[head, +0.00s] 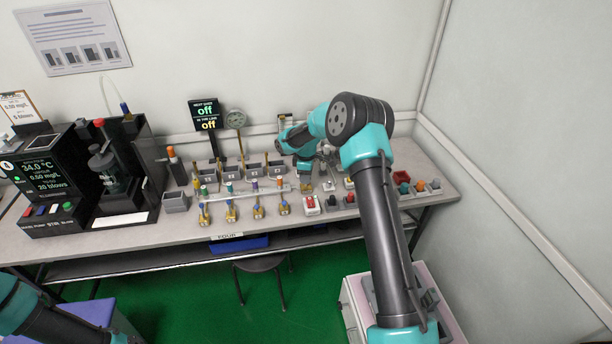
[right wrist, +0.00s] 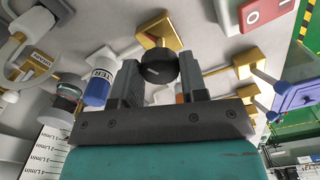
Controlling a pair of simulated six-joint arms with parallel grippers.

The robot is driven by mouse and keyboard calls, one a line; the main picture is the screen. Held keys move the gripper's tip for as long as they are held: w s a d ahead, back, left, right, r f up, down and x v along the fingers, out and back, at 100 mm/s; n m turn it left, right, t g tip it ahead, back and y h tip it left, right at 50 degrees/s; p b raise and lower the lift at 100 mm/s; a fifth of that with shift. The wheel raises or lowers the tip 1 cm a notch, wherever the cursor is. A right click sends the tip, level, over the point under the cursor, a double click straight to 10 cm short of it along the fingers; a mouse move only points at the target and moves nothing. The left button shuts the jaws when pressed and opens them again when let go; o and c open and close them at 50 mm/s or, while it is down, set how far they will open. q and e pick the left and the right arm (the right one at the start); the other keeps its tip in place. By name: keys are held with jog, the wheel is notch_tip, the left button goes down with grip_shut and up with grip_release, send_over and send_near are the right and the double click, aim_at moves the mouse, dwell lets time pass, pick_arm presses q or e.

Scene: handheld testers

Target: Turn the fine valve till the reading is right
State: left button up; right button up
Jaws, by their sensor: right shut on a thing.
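In the right wrist view, the fine valve's round black knob (right wrist: 158,66) with a pale pointer line sits on a brass body (right wrist: 163,30). My right gripper (right wrist: 160,77) has a finger on either side of this knob and is shut on it. In the head view, my right wrist reaches down at the back of the bench and hides most of the valve. A display (head: 207,114) reads "off" on both lines. A round dial gauge (head: 236,119) stands beside it, too small to read. My left arm shows at the lower left; its gripper is out of view.
A black tester (head: 45,180) with a lit screen stands on the left of the bench (head: 150,238). Several brass valves with coloured tops stand in a row at the front middle. A red rocker switch (head: 311,203) lies right of them. Grey bins (head: 228,170) stand behind.

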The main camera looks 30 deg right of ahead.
jog(key=shift+c, duration=0.6)
jog(key=shift+m, duration=3.3)
jog(key=o, duration=0.9)
notch_tip(320, 180, up, 18)
jog(key=shift+f, duration=0.25)
